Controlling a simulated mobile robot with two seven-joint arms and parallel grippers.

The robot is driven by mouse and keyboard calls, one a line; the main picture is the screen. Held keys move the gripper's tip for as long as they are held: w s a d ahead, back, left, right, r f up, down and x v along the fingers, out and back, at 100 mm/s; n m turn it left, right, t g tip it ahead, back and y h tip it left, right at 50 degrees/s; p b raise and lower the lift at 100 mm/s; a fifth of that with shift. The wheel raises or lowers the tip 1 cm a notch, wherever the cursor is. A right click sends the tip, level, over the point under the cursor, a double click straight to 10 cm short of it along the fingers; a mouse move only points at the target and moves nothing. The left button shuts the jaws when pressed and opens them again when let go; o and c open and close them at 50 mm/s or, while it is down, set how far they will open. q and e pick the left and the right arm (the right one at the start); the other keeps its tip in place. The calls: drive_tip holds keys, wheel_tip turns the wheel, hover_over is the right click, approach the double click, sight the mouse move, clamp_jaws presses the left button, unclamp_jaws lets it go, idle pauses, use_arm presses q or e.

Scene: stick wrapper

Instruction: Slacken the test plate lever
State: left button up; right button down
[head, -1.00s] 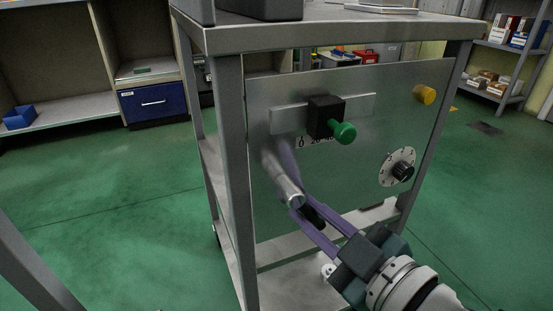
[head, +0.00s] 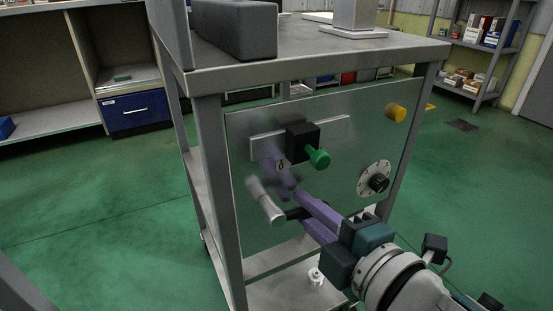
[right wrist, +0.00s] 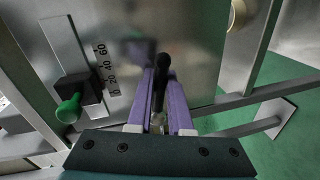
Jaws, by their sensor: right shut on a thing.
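The test plate is a grey metal panel (head: 340,130) on the side of a metal cart. A silver cylinder (head: 265,202) sticks out of its lower left part, with a short black lever handle (head: 294,214) at its end, pointing right. My right gripper (head: 297,203) has its purple fingers shut on this handle, partly hiding it. In the right wrist view the dark handle (right wrist: 161,76) lies between the fingers of my right gripper (right wrist: 160,88). My left gripper is not in view.
Above the lever are a black slider block (head: 302,142) with a green knob (head: 319,158) and a scale. A black dial (head: 378,183) and a yellow knob (head: 395,112) are on the right. The cart's lower shelf (head: 280,290) is below my gripper. Green floor lies around.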

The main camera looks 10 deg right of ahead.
drive_tip(key=shift+r+n, duration=0.25)
drive_tip(key=shift+n, duration=0.15)
drive_tip(key=c, duration=1.1)
unclamp_jaws()
drive_tip(key=shift+s+d, duration=0.1)
drive_tip(key=shift+s, duration=0.2)
drive_tip(key=p+v, duration=0.3)
drive_tip(key=v, duration=0.6)
drive_tip(key=shift+s, duration=0.15)
